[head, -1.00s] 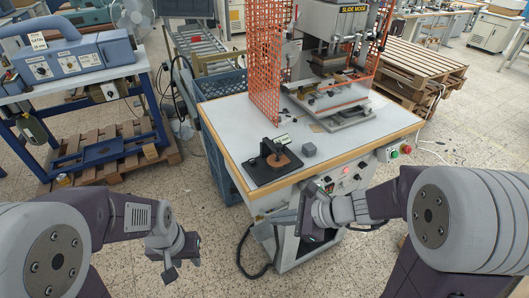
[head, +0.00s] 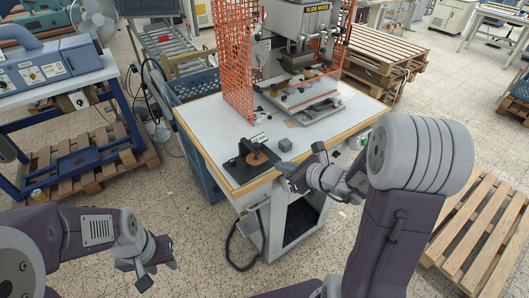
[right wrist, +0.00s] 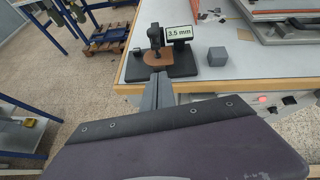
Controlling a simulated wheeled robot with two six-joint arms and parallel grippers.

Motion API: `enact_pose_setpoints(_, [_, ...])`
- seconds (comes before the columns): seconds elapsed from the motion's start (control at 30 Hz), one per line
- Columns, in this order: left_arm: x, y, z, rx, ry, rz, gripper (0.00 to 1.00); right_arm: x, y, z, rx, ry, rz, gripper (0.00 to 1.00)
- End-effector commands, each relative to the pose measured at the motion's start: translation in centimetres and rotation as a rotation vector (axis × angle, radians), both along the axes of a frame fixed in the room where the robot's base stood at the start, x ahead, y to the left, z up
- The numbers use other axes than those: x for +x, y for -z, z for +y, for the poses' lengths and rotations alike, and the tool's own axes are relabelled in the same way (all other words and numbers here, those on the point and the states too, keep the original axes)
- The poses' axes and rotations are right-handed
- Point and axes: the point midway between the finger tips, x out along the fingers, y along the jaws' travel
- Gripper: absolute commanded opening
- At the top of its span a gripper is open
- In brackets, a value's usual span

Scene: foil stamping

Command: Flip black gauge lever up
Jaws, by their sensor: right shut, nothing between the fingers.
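The thickness gauge (head: 236,166) is a black base with a black upright at the front left of the white table. Its black lever (right wrist: 154,38) shows in the right wrist view, above a brown round piece (right wrist: 155,58). The gauge display (right wrist: 179,32) reads 3.5 mm. My right gripper (head: 283,168) is shut and empty, just right of the gauge by the table's front edge. In the right wrist view its fingers (right wrist: 158,88) point at the gauge, overlapping its front edge; contact cannot be told. My left gripper (head: 144,280) hangs low over the floor, away from the table.
A grey cube (head: 285,144) sits right of the gauge on the table (head: 205,120). Behind stands the stamping press (head: 297,62) with an orange mesh guard (head: 240,75). A blue machine (head: 40,68) stands on a bench at left. Wooden pallets (head: 485,235) lie at right.

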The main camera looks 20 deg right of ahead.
Motion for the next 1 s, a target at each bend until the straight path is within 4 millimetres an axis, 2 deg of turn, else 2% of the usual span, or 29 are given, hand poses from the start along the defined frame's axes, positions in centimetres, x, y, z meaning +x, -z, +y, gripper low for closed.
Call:
enact_pose_setpoints(0.03, [0.0,0.3,0.0,0.000,0.000,0.000,0.36,0.8,0.8,0.6,0.001,-0.005,0.004,0.00])
enact_pose_setpoints(0.27, [0.0,0.0,0.0,0.000,0.000,0.001,0.36,4.7,3.1,2.5,0.001,-0.004,0.004,0.00])
enact_pose_setpoints(0.4, [0.0,-1.9,0.0,0.000,0.000,0.000,0.36,6.1,0.9,3.3,-0.001,-0.002,-0.002,0.00])
enact_pose_setpoints(0.6, [0.0,-2.6,0.0,0.000,0.000,0.000,0.36,7.0,0.1,3.8,-0.001,0.000,0.000,0.00])
enact_pose_setpoints(1.0, [0.0,-2.7,0.0,0.000,0.000,0.000,0.36,7.1,0.0,3.9,-0.003,0.000,0.003,0.00])
